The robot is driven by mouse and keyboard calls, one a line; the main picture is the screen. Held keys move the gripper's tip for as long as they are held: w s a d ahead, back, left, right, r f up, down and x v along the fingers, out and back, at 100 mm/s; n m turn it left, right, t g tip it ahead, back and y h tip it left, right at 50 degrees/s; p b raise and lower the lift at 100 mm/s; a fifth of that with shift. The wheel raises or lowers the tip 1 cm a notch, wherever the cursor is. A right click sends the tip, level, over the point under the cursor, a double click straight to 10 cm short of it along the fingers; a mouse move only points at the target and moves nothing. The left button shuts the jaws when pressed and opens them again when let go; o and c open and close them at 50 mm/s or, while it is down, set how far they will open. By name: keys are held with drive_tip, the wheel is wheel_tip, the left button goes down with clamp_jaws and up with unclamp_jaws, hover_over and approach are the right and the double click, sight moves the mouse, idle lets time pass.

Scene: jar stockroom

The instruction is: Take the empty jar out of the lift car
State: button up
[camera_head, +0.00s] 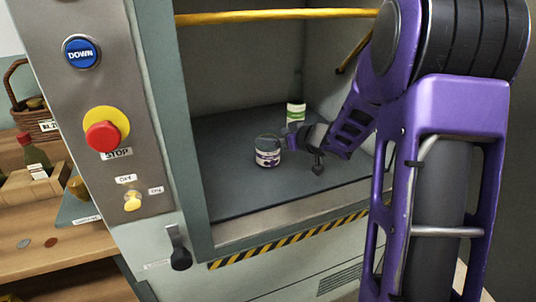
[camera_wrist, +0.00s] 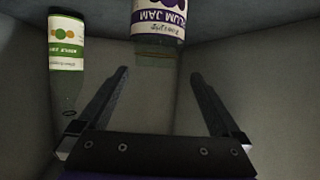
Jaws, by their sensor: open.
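A jar with a white and purple label reading PLUM JAM (camera_head: 267,152) stands upright on the lift car floor (camera_head: 225,185). It also shows upside down at the top of the wrist view (camera_wrist: 157,20). A taller container with a green and white label (camera_head: 296,112) stands behind it, and it shows at the left of the wrist view (camera_wrist: 66,50). Both look see-through above their labels; I cannot tell what they contain. My gripper (camera_head: 300,148) is inside the car, just right of the jam jar, open and empty. In the wrist view my fingers (camera_wrist: 159,73) point toward the jam jar.
A yellow bar (camera_head: 275,15) crosses the top of the opening. A striped sill edge (camera_head: 285,240) runs along the bottom. The control panel with a red stop button (camera_head: 103,135) and blue DOWN button (camera_head: 81,52) stands left. Shelves with goods (camera_head: 50,235) lie further left.

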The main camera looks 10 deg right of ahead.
sight(263, 135)
drive_tip(key=shift+d+f+b+x, duration=0.1)
drive_tip(key=shift+d+b+x, duration=0.2)
drive_tip(key=shift+x, duration=1.05)
drive_tip(key=shift+d+f+b+x, duration=0.15)
drive_tip(key=shift+b+x, duration=0.2)
drive_tip(key=shift+x, duration=1.05)
clamp_jaws()
drive_tip(key=shift+r, duration=0.1)
